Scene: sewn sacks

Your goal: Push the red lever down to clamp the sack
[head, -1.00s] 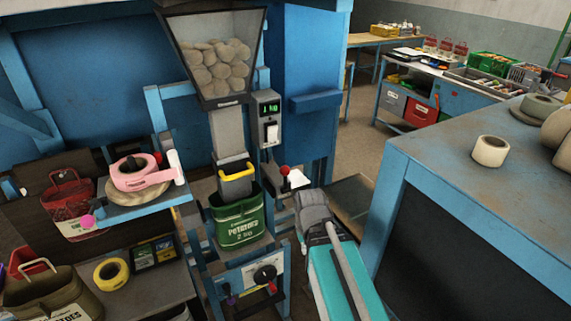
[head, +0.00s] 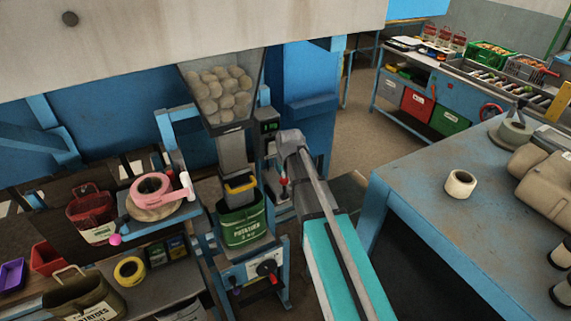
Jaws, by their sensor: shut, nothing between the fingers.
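The red lever (head: 283,181) shows as a small red knob beside the filling spout, right of the sack. My gripper (head: 282,168) is shut and empty, pointing down just above the knob; it is small and partly hidden by my arm, and I cannot tell whether it touches the knob. The green potato sack (head: 243,225) hangs upright below the spout, with a yellow-edged clamp piece (head: 240,185) at its mouth.
A hopper of potatoes (head: 222,95) stands above the spout. A blue-edged table (head: 420,190) with a white roll (head: 460,183) stands on the right. Open floor (head: 357,125) lies behind.

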